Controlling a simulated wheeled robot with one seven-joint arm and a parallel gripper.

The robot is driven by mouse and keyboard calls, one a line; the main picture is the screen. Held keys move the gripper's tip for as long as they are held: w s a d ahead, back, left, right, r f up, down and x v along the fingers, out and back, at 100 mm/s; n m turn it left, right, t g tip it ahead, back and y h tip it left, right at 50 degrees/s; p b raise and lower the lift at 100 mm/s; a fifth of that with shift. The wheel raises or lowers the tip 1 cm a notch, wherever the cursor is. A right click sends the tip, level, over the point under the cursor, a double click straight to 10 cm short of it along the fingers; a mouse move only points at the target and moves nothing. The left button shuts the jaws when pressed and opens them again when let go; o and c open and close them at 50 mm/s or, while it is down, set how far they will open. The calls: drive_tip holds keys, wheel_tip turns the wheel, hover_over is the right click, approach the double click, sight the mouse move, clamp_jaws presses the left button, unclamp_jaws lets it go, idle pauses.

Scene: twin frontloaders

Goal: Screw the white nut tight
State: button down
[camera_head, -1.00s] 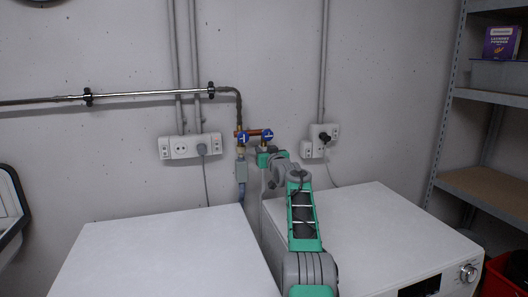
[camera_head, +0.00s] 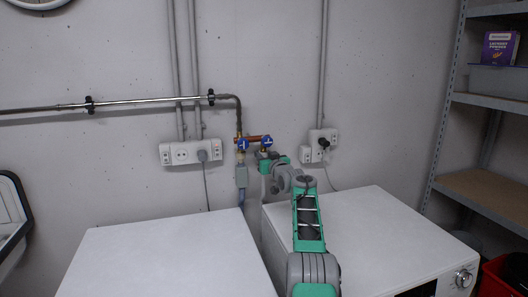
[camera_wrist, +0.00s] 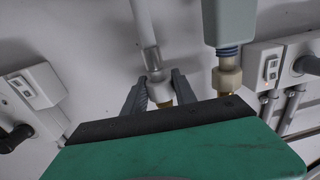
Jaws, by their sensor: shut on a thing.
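The white nut (camera_wrist: 160,88) sits at the end of a grey hose (camera_wrist: 146,32) in the wrist view, with brass showing just beyond it. My gripper (camera_wrist: 160,90) has one dark finger on each side of the nut and is shut on it. In the head view my gripper (camera_head: 265,161) is at the wall, just below the right blue valve (camera_head: 267,142). The nut is too small and too covered by my gripper to make out there.
A second hose with a grey box (camera_wrist: 229,22) and a beige nut (camera_wrist: 227,78) hangs close beside my gripper, under the left blue valve (camera_head: 243,144). Wall sockets (camera_head: 190,153) flank the valves. Two white machines (camera_head: 175,250) stand below; my arm reaches over the right one.

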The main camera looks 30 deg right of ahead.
drive_tip(key=shift+a+r+n+y+p, duration=0.2)
drive_tip(key=shift+n+y+p, duration=0.7)
drive_tip(key=shift+p, duration=1.95)
drive_tip(key=y+p, duration=0.1)
drive_tip(key=p, duration=0.3)
drive_tip(key=shift+d+r, duration=0.1)
drive_tip(key=shift+r, duration=0.1)
drive_tip(key=shift+w+f+y+p, duration=0.1)
drive_tip(key=shift+f+y+p, duration=0.15)
drive_tip(key=shift+p, duration=0.9)
drive_tip(key=shift+f, duration=0.2)
drive_tip(key=c, duration=1.1)
unclamp_jaws()
drive_tip(key=shift+s+d+b, duration=0.15)
drive_tip(key=shift+s+b, duration=0.05)
drive_tip(key=shift+b, duration=0.5)
drive_tip(key=shift+b, duration=0.35)
